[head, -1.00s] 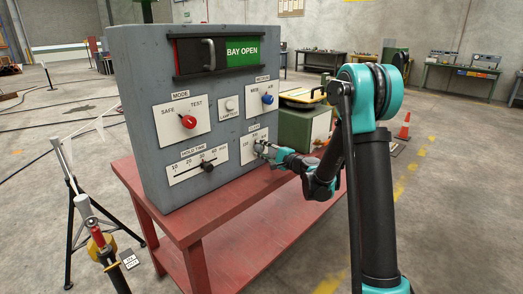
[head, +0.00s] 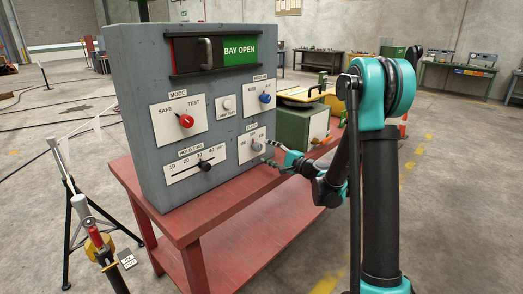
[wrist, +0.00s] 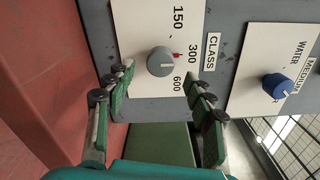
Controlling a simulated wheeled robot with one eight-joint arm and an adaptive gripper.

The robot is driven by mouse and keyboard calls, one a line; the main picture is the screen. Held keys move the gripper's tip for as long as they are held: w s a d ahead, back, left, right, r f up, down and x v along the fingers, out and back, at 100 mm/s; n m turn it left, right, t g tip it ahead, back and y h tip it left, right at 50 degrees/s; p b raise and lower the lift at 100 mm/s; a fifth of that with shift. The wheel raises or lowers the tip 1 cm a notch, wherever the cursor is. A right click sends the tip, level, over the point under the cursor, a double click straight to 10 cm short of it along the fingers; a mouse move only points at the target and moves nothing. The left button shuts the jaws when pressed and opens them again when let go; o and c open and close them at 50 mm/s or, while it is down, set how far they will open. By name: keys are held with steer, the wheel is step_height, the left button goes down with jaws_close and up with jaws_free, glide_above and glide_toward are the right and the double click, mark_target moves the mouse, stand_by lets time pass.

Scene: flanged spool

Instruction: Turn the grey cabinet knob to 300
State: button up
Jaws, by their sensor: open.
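The grey knob (head: 256,145) sits on the white CLASS plate (head: 243,151) at the lower right of the cabinet front. In the wrist view the knob (wrist: 160,61) shows whole, and its red pointer mark (wrist: 178,56) faces the 300 label (wrist: 193,54), between 150 and 600. My gripper (head: 268,154) is just off the panel, in front of the knob and to its right. In the wrist view my gripper (wrist: 158,78) is open, with its fingers apart on either side below the knob. Neither finger appears to touch it.
The cabinet (head: 140,120) stands on a red table (head: 205,222). It also bears a red MODE knob (head: 186,121), a blue MEDIUM knob (head: 265,98) and a black HOLD TIME slider (head: 205,166). A green box (head: 295,128) stands behind my gripper.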

steer(key=v, duration=0.6)
steer(key=shift+s+d, duration=0.2)
steer(key=shift+d, duration=0.1)
steer(key=s+d+f+n+g+h, duration=0.2)
steer(key=s+f+n+h, duration=0.1)
steer(key=s, duration=0.4)
steer(key=s+d+f+n+g+h, duration=0.2)
steer(key=s+f+n+h, duration=0.15)
steer(key=s, duration=0.45)
steer(key=s+d+f+n+g+h, duration=0.1)
steer(key=s+d+f+n+h, duration=0.1)
steer(key=s+d, duration=0.5)
steer(key=s+d+f+n+g+h, duration=0.1)
steer(key=s+d+f+n+h, duration=0.1)
steer(key=s+d+f+h, duration=0.3)
steer(key=s+d, duration=0.3)
steer(key=s, duration=0.1)
steer(key=shift+d+f+g+h, duration=0.2)
steer(key=shift+d+g+h, duration=0.15)
steer(key=shift+g, duration=0.05)
